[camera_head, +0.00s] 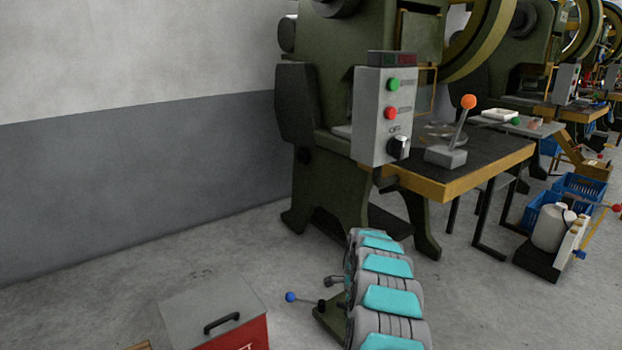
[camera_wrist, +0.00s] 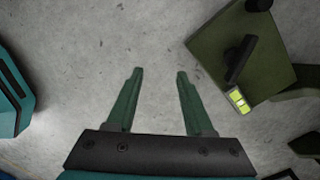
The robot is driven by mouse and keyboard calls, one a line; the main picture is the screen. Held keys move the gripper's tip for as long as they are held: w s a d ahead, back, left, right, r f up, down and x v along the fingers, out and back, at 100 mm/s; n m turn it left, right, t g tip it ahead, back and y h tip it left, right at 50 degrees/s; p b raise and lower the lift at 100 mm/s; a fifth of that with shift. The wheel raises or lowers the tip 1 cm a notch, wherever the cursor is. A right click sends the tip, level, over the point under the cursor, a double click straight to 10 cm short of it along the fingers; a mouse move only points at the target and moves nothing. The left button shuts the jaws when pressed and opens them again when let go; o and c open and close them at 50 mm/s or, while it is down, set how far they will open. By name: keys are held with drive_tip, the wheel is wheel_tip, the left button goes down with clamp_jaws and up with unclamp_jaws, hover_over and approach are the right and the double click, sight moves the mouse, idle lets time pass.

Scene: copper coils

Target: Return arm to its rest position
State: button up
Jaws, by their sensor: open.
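My gripper (camera_wrist: 159,72) shows in the wrist view with its two green fingers apart and nothing between them. Bare grey concrete floor (camera_wrist: 155,35) lies beyond the fingertips. An olive-green plate (camera_wrist: 217,45) with a dark handle and a small yellow-green label is to the right of the fingers, apart from them. I cannot make out my gripper in the head view.
A green press with a grey control box (camera_head: 372,135) stands beside a dark worktable (camera_head: 470,165). A lever with a blue knob (camera_head: 290,297) is low at centre. A grey-lidded red box (camera_head: 205,305) sits at bottom left. Blue crates (camera_head: 582,187) stand right. Floor at left is clear.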

drive_tip(key=s+a+r+n, duration=0.2)
drive_tip(key=s+r+n, duration=0.2)
drive_tip(key=s+r, duration=0.35)
drive_tip(key=s+a+r+n+y, duration=0.1)
drive_tip(key=s+a+r+n, duration=0.1)
drive_tip(key=s+r+n, duration=0.5)
drive_tip(key=s+a+r, duration=0.2)
drive_tip(key=s+r, duration=0.3)
drive_tip(key=r, duration=0.6)
drive_tip(key=s+d+r+n, duration=0.1)
drive_tip(key=s+d+n, duration=0.2)
drive_tip(key=s, duration=0.8)
drive_tip(key=s+d+r+n+g+h, duration=0.1)
drive_tip(key=s+d+r+n, duration=0.1)
drive_tip(key=s, duration=0.9)
drive_tip(key=s+d+r+n, duration=0.2)
drive_tip(key=s+d+n, duration=0.1)
drive_tip(key=s, duration=0.8)
drive_tip(key=shift+s+d+n+g+h+p, duration=0.3)
drive_tip(key=shift+s+d+n+h, duration=0.1)
drive_tip(key=shift+n, duration=0.3)
